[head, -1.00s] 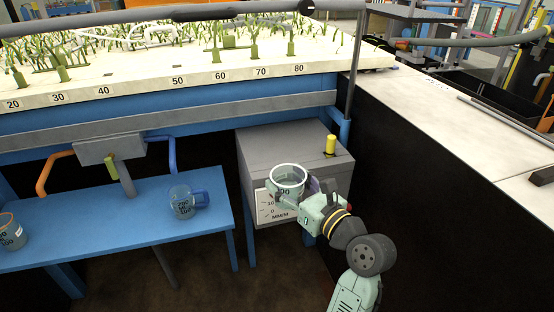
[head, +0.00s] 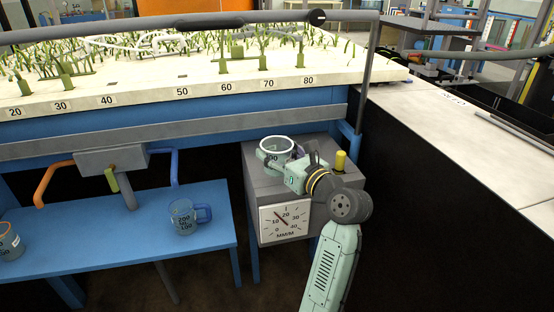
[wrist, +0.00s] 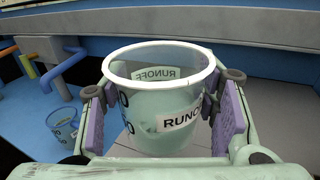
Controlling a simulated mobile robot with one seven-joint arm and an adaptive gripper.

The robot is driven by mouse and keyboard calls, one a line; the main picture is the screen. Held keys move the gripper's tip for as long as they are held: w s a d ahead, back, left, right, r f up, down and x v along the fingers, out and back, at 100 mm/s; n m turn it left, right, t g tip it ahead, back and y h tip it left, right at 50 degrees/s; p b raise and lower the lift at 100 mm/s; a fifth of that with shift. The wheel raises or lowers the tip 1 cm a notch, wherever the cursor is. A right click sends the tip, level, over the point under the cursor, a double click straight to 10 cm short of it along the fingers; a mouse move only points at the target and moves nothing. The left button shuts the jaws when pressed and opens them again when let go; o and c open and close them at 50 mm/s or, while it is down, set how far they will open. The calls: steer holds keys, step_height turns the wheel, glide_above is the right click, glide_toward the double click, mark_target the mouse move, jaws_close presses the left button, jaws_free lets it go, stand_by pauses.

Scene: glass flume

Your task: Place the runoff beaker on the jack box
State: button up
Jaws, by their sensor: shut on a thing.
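The runoff beaker (wrist: 165,98) is a clear cup with a white rim and a RUNOFF label. My gripper (wrist: 163,112) is shut on it, one purple pad on each side, and the beaker is upright. In the head view the beaker (head: 277,147) is over the top of the grey jack box (head: 262,188), towards its back left. My gripper (head: 280,162) reaches it from the right. The box has a MM/M dial (head: 285,219) on its front. I cannot tell whether the beaker's base touches the box top; the gripper hides it.
A yellow knob (head: 340,161) stands on the box top's right side. A blue-handled beaker (head: 184,217) and another beaker (head: 10,241) stand on the blue bench (head: 120,245) at left.

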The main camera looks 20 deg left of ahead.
mark_target(277, 160)
steer(key=shift+w+a+f, duration=0.1)
steer(key=shift+w+a, duration=0.15)
steer(key=shift+w, duration=0.55)
steer(key=shift+f, duration=1.75)
steer(key=shift+f, duration=0.1)
steer(key=shift+f, duration=0.1)
steer(key=o, duration=1.3)
steer(key=shift+r, duration=0.2)
steer(key=b+v, duration=0.1)
steer(key=v, duration=1.1)
